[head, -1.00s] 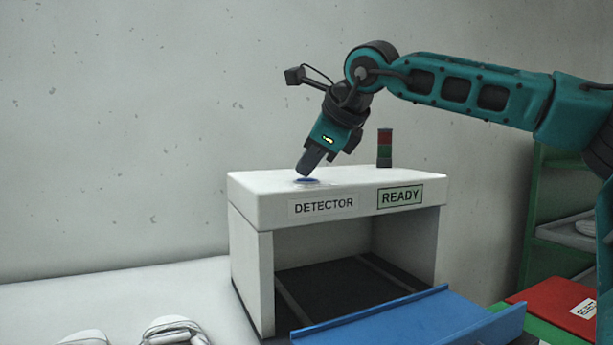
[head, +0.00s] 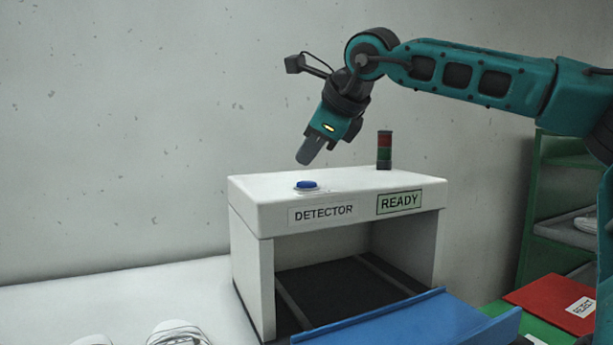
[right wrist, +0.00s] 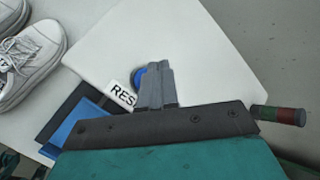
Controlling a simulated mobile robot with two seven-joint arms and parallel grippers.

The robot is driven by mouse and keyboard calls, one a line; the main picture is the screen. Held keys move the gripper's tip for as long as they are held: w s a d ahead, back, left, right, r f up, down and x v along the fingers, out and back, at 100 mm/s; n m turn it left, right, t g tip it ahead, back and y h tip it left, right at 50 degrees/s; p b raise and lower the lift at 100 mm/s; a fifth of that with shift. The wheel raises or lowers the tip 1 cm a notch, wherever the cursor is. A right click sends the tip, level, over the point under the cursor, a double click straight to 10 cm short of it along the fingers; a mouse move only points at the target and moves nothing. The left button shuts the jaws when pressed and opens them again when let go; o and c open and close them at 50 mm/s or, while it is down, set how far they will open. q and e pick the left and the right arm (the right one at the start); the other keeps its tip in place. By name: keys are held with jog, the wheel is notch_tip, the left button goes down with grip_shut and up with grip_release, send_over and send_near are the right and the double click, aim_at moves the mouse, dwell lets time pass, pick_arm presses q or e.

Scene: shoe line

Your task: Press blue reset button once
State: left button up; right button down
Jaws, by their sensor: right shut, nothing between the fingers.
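The blue reset button (head: 306,185) sits in a pale ring on top of the white detector box (head: 262,218), near its left front. In the right wrist view the button (right wrist: 139,78) is partly hidden behind my fingers, beside a label (right wrist: 122,94) reading "RES". My right gripper (head: 304,162) is shut and empty. It points down at a tilt above the button, with a clear gap between them. In the right wrist view its closed fingertips (right wrist: 158,66) show over the white top. My left gripper is not in view.
A red and green signal light (head: 384,150) stands at the back of the box top. The box front reads DETECTOR and READY (head: 399,202). A blue tray or ramp (head: 410,322) lies in front. White shoes (head: 178,334) are at lower left, and a red REJECT surface (head: 556,300) at right.

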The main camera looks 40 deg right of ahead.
aim_at(309, 183)
jog(key=shift+r+p, duration=1.4)
jog(key=shift+r, duration=0.55)
jog(key=shift+f, duration=0.1)
